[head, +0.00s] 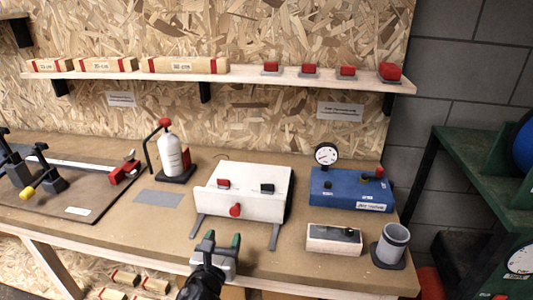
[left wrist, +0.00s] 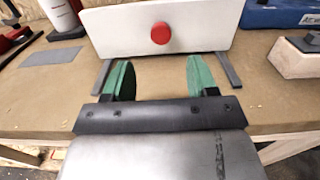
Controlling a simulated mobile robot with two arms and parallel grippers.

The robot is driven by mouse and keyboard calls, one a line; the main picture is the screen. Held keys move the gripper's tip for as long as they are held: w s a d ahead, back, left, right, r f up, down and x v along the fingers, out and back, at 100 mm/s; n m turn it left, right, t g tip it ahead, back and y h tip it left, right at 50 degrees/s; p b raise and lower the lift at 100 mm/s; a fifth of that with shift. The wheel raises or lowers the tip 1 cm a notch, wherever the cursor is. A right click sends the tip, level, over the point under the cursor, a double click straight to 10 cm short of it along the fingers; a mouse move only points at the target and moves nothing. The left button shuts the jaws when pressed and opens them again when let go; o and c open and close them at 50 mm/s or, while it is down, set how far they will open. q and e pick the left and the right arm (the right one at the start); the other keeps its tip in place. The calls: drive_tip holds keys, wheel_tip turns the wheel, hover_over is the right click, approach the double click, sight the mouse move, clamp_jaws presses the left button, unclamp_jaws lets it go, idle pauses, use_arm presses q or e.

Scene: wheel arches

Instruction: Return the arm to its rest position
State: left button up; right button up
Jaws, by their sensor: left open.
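My left gripper (head: 222,242) is low in the middle of the head view, at the front edge of the workbench. Its green-padded fingers stand apart with nothing between them; they also show in the left wrist view (left wrist: 158,80). Just beyond the fingers is a white box (head: 262,184) with a red knob (head: 235,210) on its front face and small red and black parts on top. The knob also shows in the left wrist view (left wrist: 160,33). The fingers appear apart from the box. My right gripper is in neither view.
A white bottle (head: 169,153) and a dark board with clamps (head: 100,205) are left. A shelf (head: 220,79) runs above. Green shelving (head: 460,150) stands far right.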

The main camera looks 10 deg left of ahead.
use_arm(q)
drive_tip(key=s+a+f+n+g+y, duration=0.2)
drive_tip(key=s+f+n+g, duration=0.2)
drive_tip(key=s+n, duration=0.45)
drive_tip(key=s+a+f+n+g+y, duration=0.1)
drive_tip(key=s+a+f+n+g, duration=0.3)
drive_tip(key=n, duration=0.8)
drive_tip(key=s+d+n+g+h, duration=0.3)
drive_tip(key=s+n+g, duration=0.4)
drive_tip(key=s+n, duration=0.85)
wheel_tip(320, 180, down, 27)
drive_tip(key=s+m, duration=0.2)
drive_tip(key=s+a+f+g, duration=0.2)
drive_tip(key=s+a+f, duration=0.1)
drive_tip(key=s+f, duration=1.3)
drive_tip(key=shift+s+y, duration=0.2)
drive_tip(key=shift+y, duration=0.1)
